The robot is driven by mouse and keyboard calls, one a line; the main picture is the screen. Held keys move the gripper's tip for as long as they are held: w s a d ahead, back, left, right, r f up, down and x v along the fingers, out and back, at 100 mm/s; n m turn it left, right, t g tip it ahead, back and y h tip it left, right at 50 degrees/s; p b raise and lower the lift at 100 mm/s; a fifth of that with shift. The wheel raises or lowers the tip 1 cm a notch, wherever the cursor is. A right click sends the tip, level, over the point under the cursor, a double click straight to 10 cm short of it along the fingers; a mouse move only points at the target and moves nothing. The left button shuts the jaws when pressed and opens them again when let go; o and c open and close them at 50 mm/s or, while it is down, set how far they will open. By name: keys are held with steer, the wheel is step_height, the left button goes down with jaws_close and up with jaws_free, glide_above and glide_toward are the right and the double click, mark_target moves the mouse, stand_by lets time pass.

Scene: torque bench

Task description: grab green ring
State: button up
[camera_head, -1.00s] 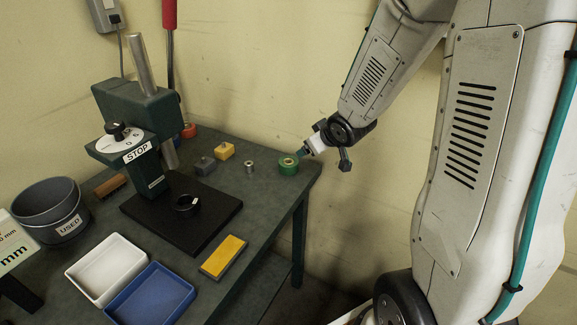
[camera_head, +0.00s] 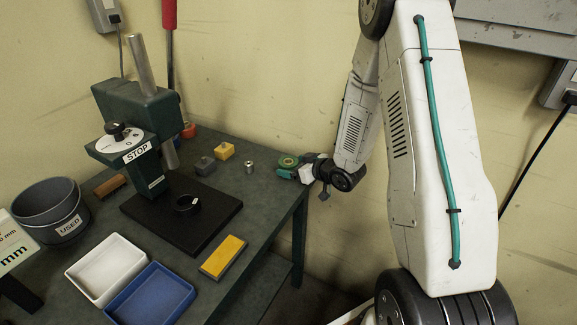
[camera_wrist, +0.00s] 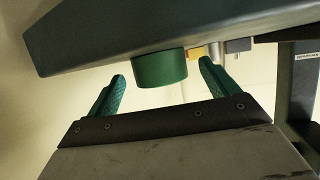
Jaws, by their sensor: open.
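The green ring (camera_head: 289,160) lies near the right end of the dark bench, its lower front partly hidden by my gripper (camera_head: 292,171). In the wrist view, which shows the bench upside down, the green ring (camera_wrist: 160,70) appears between the two green fingertips of my open gripper (camera_wrist: 161,70). A gap shows on each side of the ring, and the jaws are empty. How deep the ring sits between the fingers I cannot tell.
A small metal cylinder (camera_head: 249,167), a yellow block (camera_head: 224,150) and a grey block (camera_head: 205,166) stand left of the ring. The press (camera_head: 150,130) is further left. The bench's right edge (camera_head: 300,200) is close to my gripper.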

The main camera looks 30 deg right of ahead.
mark_target(293, 164)
steer(key=shift+x, duration=1.55)
steer(key=shift+r, duration=0.15)
steer(key=c, duration=1.6)
steer(key=shift+r, duration=0.15)
